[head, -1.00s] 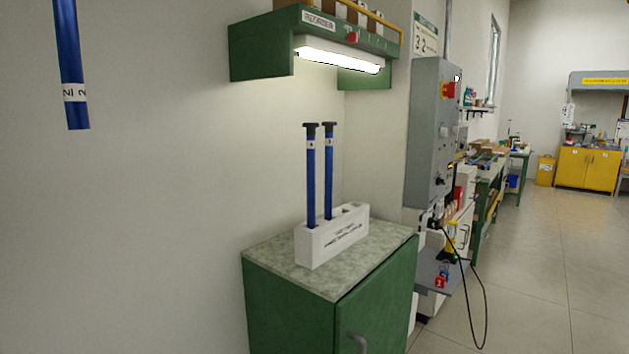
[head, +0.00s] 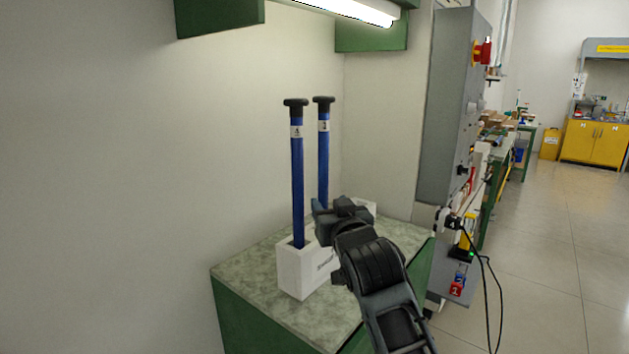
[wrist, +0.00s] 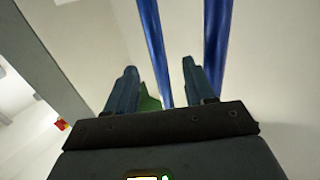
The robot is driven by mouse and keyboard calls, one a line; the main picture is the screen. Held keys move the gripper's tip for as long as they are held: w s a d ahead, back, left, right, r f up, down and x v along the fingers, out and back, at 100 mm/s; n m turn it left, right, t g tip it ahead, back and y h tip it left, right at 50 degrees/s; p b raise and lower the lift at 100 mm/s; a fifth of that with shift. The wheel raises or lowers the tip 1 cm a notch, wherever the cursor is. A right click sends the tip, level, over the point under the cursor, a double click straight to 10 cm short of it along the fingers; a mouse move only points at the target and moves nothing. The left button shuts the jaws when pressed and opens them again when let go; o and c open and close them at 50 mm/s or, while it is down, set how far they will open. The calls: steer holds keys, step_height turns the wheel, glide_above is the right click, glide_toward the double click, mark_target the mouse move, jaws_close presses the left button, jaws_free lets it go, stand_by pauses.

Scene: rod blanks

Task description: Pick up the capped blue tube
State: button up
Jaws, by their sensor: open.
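Two upright blue tubes with black T-shaped caps stand in a white block (head: 294,272) on the counter: a left tube (head: 297,185) and a right tube (head: 323,160), each with a white label near its top. My gripper (head: 322,208) is beside the tubes, low near the block, and hides the lower right tube and part of the block. In the wrist view its fingers (wrist: 159,66) are apart and empty. One blue tube (wrist: 152,40) shows in line with the gap, the other (wrist: 217,40) by the right finger. Whether either is touched, I cannot tell.
The speckled counter top (head: 250,270) is free left of the block. A wall stands behind it, and a lit green shelf (head: 372,38) hangs above. A grey electrical cabinet (head: 455,110) is to the right, with a hanging black cable (head: 490,290).

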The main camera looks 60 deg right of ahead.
mark_target(325, 188)
steer(key=x, duration=0.2)
steer(key=shift+w+d+r, duration=0.1)
steer(key=shift+d+r, duration=0.15)
steer(key=shift+d, duration=0.1)
steer(key=p+x, duration=0.1)
steer(key=x, duration=0.1)
steer(key=r+x, duration=0.1)
steer(key=x, duration=0.1)
steer(key=shift+d+p, duration=0.15)
steer(key=shift+p, duration=0.25)
steer(key=shift+w+d+f, duration=0.15)
steer(key=shift+w+d, duration=0.2)
steer(key=shift+d, duration=0.1)
steer(key=shift+c, duration=0.2)
jaws_close()
steer(key=shift+r, duration=0.2)
